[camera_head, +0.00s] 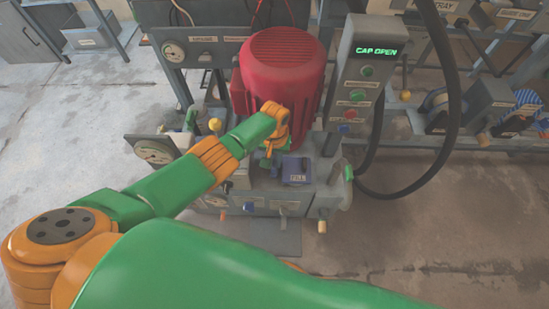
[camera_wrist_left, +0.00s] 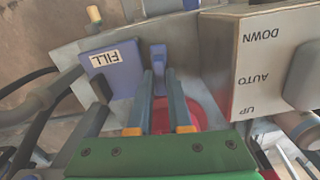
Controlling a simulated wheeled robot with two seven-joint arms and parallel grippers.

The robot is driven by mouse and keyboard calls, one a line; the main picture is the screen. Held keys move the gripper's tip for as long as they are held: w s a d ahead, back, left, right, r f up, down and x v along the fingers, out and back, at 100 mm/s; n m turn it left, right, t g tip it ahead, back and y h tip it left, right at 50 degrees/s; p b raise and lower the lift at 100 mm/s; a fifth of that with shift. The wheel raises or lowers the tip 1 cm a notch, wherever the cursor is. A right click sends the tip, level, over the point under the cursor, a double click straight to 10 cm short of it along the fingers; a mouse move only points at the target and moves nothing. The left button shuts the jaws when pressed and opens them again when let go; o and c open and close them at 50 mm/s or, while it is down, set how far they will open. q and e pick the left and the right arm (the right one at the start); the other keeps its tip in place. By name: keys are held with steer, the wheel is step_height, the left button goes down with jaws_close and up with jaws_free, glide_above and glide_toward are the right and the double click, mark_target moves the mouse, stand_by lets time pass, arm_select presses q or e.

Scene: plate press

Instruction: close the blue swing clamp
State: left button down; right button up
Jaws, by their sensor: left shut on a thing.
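The blue swing clamp (camera_wrist_left: 158,57) shows in the left wrist view as a small upright blue bar between my left fingertips. My left gripper (camera_wrist_left: 159,80) is shut on it, with one finger on each side. In the head view my left gripper (camera_head: 270,150) points down at the press, just left of the blue FILL block (camera_head: 297,171). The clamp cannot be made out clearly there behind the gripper. The FILL block also shows in the left wrist view (camera_wrist_left: 105,80), left of the clamp. My right gripper is not in view.
A red motor housing (camera_head: 283,62) stands behind the gripper. A grey control post (camera_head: 355,85) reads CAP OPEN. A grey box (camera_wrist_left: 245,85) marked DOWN, AUTO, UP stands close right of my fingers. A thick black hose (camera_head: 453,95) loops at right.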

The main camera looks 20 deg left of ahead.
arm_select(q)
steer(key=shift+n, duration=0.6)
steer(key=shift+w, duration=0.1)
steer(key=c, duration=0.8)
jaws_free()
steer(key=shift+c, duration=0.2)
step_height(320, 180, up, 7)
steer(key=p, duration=0.6)
steer(key=shift+f, duration=0.15)
steer(key=shift+r, duration=0.3)
